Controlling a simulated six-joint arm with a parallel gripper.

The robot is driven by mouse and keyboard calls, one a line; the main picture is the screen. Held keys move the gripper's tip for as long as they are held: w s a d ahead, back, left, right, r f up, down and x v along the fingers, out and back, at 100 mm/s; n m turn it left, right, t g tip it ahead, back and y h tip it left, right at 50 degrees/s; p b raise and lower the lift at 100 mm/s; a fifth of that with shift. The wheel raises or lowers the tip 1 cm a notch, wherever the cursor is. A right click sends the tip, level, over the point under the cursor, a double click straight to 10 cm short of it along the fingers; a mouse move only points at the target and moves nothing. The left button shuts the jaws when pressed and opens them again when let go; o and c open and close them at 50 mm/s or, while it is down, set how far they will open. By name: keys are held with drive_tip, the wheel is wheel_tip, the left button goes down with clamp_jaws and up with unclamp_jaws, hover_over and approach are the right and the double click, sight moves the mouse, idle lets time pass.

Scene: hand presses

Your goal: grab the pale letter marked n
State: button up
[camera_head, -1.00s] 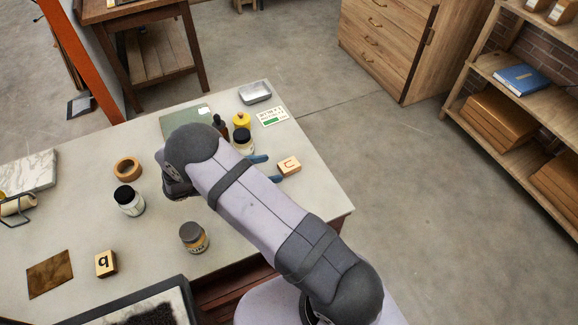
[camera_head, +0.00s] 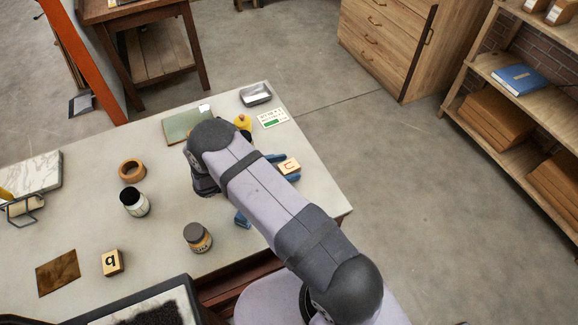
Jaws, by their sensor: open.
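The pale letter block (camera_head: 289,166) lies near the table's right edge. Its dark mark looks like an n or a u from here. My gripper (camera_head: 285,168) is open, with blue fingers showing on the far-left and near-right sides of this block. The rest of the gripper is hidden behind my arm. I cannot tell its height over the block or whether it touches. A second pale letter block (camera_head: 112,263), whose mark reads like q or b, stands at the front left.
A blue thing (camera_head: 242,218) shows below my arm. A metal tray (camera_head: 256,95) and card (camera_head: 272,118) lie behind the block.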

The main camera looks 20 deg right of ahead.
sight(284, 168)
drive_tip(key=shift+c, duration=0.6)
drive_tip(key=c, duration=1)
drive_tip(key=shift+r, duration=0.15)
wheel_tip(284, 168, up, 10)
drive_tip(key=b, duration=0.2)
